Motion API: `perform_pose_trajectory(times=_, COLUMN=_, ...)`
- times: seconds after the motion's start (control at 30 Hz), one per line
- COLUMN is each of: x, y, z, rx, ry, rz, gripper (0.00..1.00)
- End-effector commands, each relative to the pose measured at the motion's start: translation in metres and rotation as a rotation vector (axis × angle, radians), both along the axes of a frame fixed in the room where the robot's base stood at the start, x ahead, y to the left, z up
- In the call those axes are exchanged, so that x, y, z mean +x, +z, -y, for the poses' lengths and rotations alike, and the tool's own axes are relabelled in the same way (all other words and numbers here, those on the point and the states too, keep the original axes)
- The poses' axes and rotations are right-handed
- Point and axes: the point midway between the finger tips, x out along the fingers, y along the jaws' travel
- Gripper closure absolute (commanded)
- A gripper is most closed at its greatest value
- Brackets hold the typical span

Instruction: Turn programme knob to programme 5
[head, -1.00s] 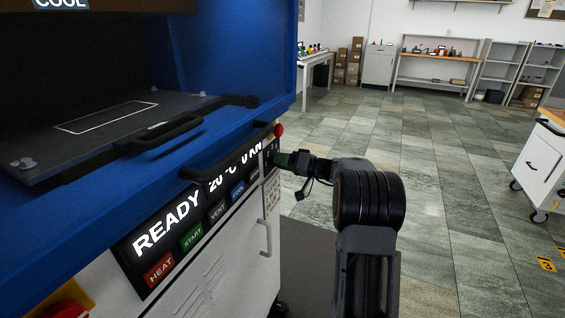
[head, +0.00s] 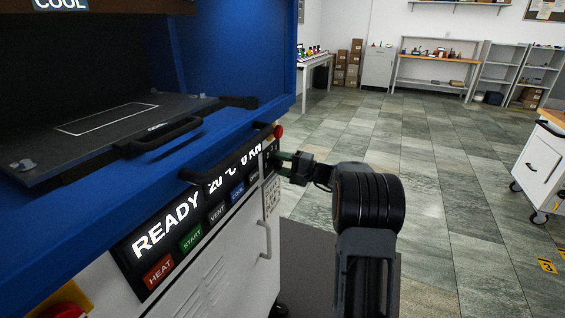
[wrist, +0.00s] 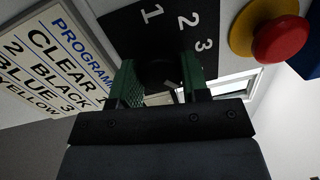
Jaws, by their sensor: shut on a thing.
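The programme knob (wrist: 157,70) is a dark round knob on a black dial plate (wrist: 178,18) in the wrist view. The numbers 1, 2 and 3 show on the plate; the rest of the dial is hidden behind my gripper. My gripper (wrist: 160,82) has its green fingers on either side of the knob and is shut on it. The knob's pointer cannot be made out. In the head view my gripper (head: 282,160) reaches the right end of the press's front panel, where the knob itself is not clear.
A red emergency button (wrist: 280,40) on a yellow base sits close to the right of the dial. A white programme card (wrist: 48,55) is at the left. In the head view, the blue press (head: 236,60) has a lit READY display (head: 167,226).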

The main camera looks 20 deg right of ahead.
Motion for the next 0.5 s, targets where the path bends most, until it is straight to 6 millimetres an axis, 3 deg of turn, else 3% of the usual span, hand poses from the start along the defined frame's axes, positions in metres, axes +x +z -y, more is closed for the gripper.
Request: perform_pose_trajectory(times=0.5, x=-0.0006, y=0.0031, z=-0.0007, rx=0.362, ry=0.000, rz=-0.332, gripper=0.82)
